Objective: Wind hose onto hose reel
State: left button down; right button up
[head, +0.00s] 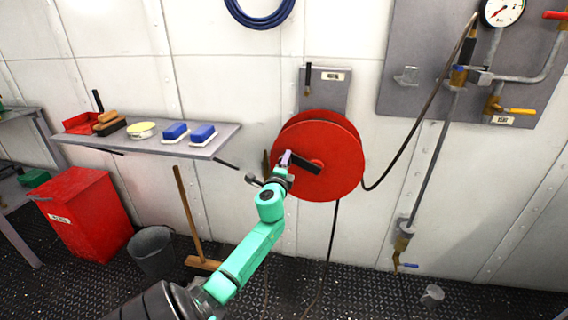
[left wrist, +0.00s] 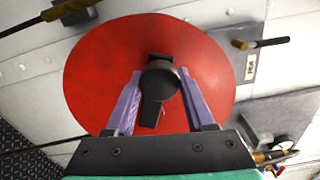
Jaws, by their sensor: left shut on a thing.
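The red hose reel (head: 343,150) is mounted on the wall, its round face toward me. A black crank arm (head: 306,163) lies across its face. My left gripper (head: 285,160) is at the left part of the reel, shut on the crank handle. In the left wrist view the purple fingers (left wrist: 159,76) sit on either side of the dark round handle (left wrist: 160,82), in front of the red disc (left wrist: 95,75). A dark hose (head: 414,125) runs from the wall valve to the reel's right side. A dark line (head: 333,230) hangs below the reel to the deck. My right gripper is not in view.
A wall shelf (head: 208,150) with brushes and sponges is left of the reel. Below stand a red bin (head: 85,215), a grey bucket (head: 152,250) and a broom (head: 187,215). A valve panel (head: 430,85) with a gauge is at right. A blue coil (head: 262,18) hangs above.

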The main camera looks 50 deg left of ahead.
pick_arm(q)
jog(key=shift+w+d+r+m+p, duration=0.2)
jog(key=shift+r+m+p, duration=0.2)
jog(key=shift+r+m, duration=0.15)
jog(key=shift+w+d+r+m+p, duration=0.15)
jog(key=shift+d+r+m+p, duration=0.05)
jog(key=shift+r+m+p, duration=0.25)
jog(key=shift+w+d+r+m+p, duration=0.2)
jog(key=shift+r+m+p, duration=0.15)
jog(key=shift+r+m, duration=0.25)
jog(key=shift+c, duration=1.4)
grip_release()
jog(key=shift+f, duration=0.2)
jog(key=v, duration=1.4)
jog(key=shift+s+d, duration=0.15)
jog(key=shift+d, duration=0.1)
jog(key=shift+p, duration=0.3)
